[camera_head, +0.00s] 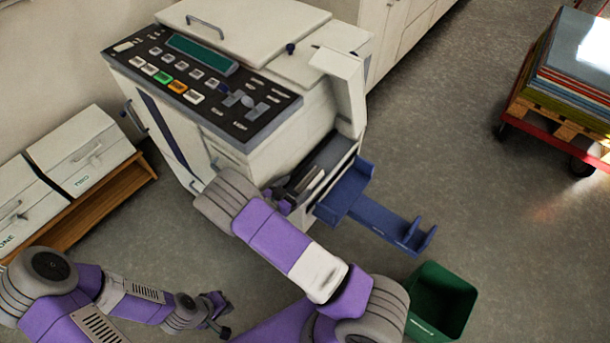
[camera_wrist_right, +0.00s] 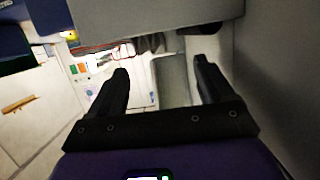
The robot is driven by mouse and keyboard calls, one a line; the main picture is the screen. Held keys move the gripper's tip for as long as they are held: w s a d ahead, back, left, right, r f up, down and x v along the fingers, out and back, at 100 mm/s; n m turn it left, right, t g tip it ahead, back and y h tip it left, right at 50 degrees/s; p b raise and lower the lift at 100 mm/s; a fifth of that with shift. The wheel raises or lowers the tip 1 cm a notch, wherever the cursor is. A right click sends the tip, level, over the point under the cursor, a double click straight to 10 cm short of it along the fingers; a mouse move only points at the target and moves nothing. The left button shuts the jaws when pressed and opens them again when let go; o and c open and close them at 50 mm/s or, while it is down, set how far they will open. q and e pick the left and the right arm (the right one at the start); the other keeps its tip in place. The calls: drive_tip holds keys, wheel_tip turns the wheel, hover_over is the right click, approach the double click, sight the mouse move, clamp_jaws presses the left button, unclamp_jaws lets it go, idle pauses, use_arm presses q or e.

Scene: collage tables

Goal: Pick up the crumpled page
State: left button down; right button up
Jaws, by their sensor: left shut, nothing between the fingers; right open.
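The crumpled page cannot be made out in either view. The white copier (camera_head: 270,135) stands in the middle of the head view, with a dark opening (camera_head: 325,165) in its right side. My right gripper (camera_head: 285,192) is at this opening, partly hidden by my arm. In the right wrist view, my right gripper (camera_wrist_right: 162,78) is open, its two black fingers apart. Pale surfaces and small coloured marks (camera_wrist_right: 92,65) show around and beyond the fingers, with no clear sheet between them. My left gripper (camera_head: 222,324) is shut and empty, low over the floor.
A blue tray (camera_head: 385,215) juts out from the copier's right side. A green bin (camera_head: 440,300) stands on the floor below it. White boxes (camera_head: 80,150) sit on a wooden shelf at left. A red cart (camera_head: 545,130) with a pallet stands at right. Floor between is clear.

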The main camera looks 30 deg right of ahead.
sight(308, 179)
drive_tip(key=shift+d+f, duration=0.35)
drive_tip(key=shift+d, duration=0.35)
drive_tip(key=b+x, duration=0.2)
drive_tip(key=x, duration=0.1)
drive_tip(key=shift+w+d+f, duration=0.15)
drive_tip(key=shift+d+f, duration=0.1)
drive_tip(key=shift+f, duration=0.05)
drive_tip(key=shift+w+d, duration=0.1)
drive_tip(key=shift+d, duration=0.15)
drive_tip(key=c, duration=1)
